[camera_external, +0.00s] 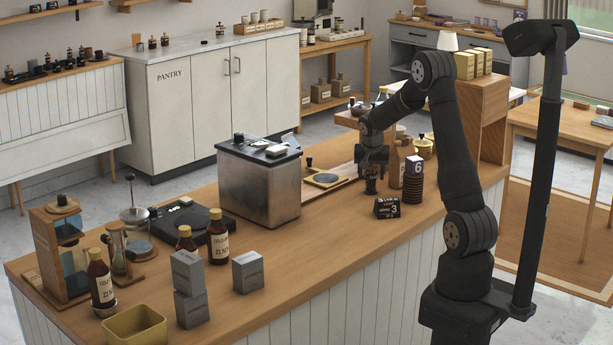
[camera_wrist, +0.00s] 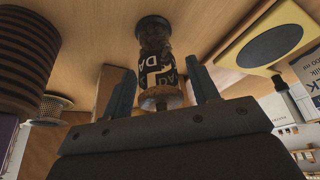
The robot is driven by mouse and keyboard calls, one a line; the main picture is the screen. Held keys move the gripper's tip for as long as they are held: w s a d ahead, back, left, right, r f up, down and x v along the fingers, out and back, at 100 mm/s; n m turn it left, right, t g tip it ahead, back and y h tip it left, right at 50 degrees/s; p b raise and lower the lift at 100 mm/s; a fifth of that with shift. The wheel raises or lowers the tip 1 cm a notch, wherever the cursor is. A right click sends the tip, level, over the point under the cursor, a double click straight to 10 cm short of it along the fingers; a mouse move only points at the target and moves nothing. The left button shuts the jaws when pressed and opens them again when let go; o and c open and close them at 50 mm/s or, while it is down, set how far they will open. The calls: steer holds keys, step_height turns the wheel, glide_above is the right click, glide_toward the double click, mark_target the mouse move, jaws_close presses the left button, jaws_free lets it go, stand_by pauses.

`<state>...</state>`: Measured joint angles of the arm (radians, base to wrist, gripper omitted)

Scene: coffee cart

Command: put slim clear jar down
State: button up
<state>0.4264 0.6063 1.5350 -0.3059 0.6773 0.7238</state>
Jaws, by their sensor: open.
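The slim clear jar (camera_wrist: 156,65) has dark contents and a black-and-white printed label. It stands between my gripper's two fingers (camera_wrist: 163,88) in the wrist view, with its far, black end against the wooden counter. In the external view the jar (camera_external: 371,186) shows just below my gripper (camera_external: 372,166), over the right part of the counter and apparently upright on it. The fingers are open, one on each side of the jar, with gaps visible. My gripper hides the jar's upper part in the external view.
Close by stand a dark ribbed stack (camera_external: 413,183), a black block (camera_external: 387,208) marked 3 and a paper carton (camera_external: 396,162). A yellow-edged pad (camera_external: 324,180) and a metal box (camera_external: 258,185) lie to the left. The counter's front middle (camera_external: 325,235) is clear.

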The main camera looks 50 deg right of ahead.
steer(key=v, duration=1.1)
steer(key=shift+r, duration=0.4)
steer(key=shift+a, duration=0.1)
steer(key=x, duration=1.2)
steer(key=shift+s+f, duration=0.1)
steer(key=shift+f, duration=0.2)
step_height(320, 180, up, 3)
steer(key=shift+r, duration=0.6)
